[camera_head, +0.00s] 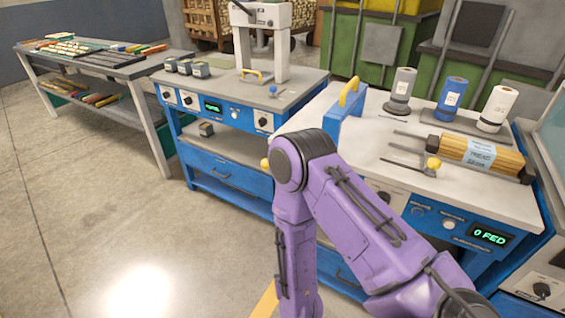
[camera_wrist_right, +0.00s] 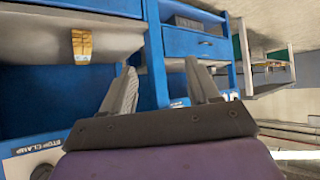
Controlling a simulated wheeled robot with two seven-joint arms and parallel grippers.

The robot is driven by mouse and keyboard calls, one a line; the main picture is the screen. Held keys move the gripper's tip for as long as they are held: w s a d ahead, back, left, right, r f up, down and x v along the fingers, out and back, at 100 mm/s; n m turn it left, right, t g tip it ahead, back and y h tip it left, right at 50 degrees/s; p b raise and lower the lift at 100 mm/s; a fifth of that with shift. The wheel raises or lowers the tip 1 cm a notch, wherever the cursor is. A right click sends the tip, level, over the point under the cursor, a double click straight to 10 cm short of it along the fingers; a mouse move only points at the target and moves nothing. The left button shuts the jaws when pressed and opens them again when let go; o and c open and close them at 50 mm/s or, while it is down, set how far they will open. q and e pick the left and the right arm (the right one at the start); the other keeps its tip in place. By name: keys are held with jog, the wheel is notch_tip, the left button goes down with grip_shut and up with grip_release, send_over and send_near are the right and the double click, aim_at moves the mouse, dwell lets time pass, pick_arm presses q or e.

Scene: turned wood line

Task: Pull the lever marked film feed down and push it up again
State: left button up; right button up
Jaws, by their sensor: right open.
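No label reading film feed is legible in either view. In the head view a small yellow knob (camera_head: 265,163) shows just left of my purple arm's joint; what it is fixed to is hidden. The right bench (camera_head: 385,130) carries a blue upright with a yellow handle (camera_head: 351,92), a yellow knob (camera_head: 433,163) by a wrapped wood bundle (camera_head: 480,153), and a display (camera_head: 489,236) reading 0 FED. My right gripper (camera_wrist_right: 163,85) is open and empty in the right wrist view, with blue bench fronts beyond it. My left gripper is out of view.
A second blue bench (camera_head: 285,97) with a grey-white press frame stands left of the right bench. A grey rack (camera_head: 130,68) is at far left. Three rolls stand on the right bench. The floor (camera_head: 100,220) at left is clear.

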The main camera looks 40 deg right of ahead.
jog(key=w+d+r+m+t+h+b, duration=0.1)
jog(key=w+r+m+h, duration=0.1)
jog(key=w+r+h, duration=0.55)
jog(key=w+r+m+t+h+b, duration=0.1)
jog(key=w+r+m+t+h, duration=0.1)
jog(key=w+r, duration=0.95)
jog(key=shift+g, duration=0.4)
jog(key=w+d+r, duration=0.1)
jog(key=d, duration=0.1)
jog(key=w+d+r, duration=0.1)
jog(key=d, duration=0.2)
jog(key=w+d+r+p, duration=0.1)
jog(key=d, duration=0.2)
jog(key=shift+w+d, duration=0.2)
jog(key=shift+w, duration=0.15)
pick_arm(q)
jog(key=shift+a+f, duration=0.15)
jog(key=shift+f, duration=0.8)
pick_arm(e)
jog(key=shift+f, duration=0.1)
grip_shut()
